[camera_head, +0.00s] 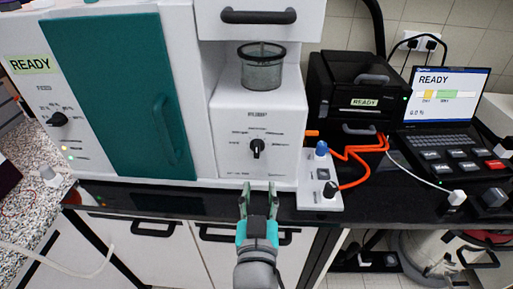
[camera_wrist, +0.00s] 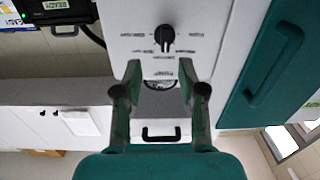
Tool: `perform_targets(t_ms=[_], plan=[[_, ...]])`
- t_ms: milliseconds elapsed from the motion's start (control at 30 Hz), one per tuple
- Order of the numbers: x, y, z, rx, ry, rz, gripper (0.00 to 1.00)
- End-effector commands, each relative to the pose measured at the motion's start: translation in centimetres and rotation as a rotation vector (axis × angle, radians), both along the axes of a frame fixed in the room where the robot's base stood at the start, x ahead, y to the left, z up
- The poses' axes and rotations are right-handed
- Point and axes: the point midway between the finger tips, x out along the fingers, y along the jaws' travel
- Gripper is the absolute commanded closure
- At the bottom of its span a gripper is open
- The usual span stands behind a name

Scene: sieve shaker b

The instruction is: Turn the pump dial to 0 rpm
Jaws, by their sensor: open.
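A black dial (camera_head: 257,148) sits on the front of the white middle unit (camera_head: 228,125), with small printed marks around it. Its pointer looks roughly vertical; the marks and label are too small to read, so I cannot confirm it is the pump dial. The dial also shows in the wrist view (camera_wrist: 164,38), beyond the fingertips and near the middle of the gap. My gripper (camera_head: 258,190) is open and empty, lower than the dial in the head view. In the wrist view my gripper (camera_wrist: 160,75) has both fingers apart, not touching the dial.
A mesh sieve (camera_head: 263,72) stands on the unit. Left is a teal door (camera_head: 110,95) and another black knob (camera_head: 58,119). Right are a small white module (camera_head: 312,192) with orange tubes (camera_head: 365,150), a black box (camera_head: 335,85) and a laptop (camera_head: 445,95).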

Motion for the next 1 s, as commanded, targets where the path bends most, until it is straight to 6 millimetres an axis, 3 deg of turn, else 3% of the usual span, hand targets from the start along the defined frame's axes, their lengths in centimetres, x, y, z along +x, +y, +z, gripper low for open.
perform_targets(t_ms=[100, 367, 800, 1000], plan=[[0.3, 1.0, 1.9, 0.031, -0.012, -0.016, 0.59], [1.4, 1.2, 2.6, 0.046, -0.013, -0.029, 0.59], [8.6, 1.1, 2.6, 0.046, -0.014, -0.028, 0.59], [10.6, 1.2, 2.5, 0.046, -0.013, -0.026, 0.59]])
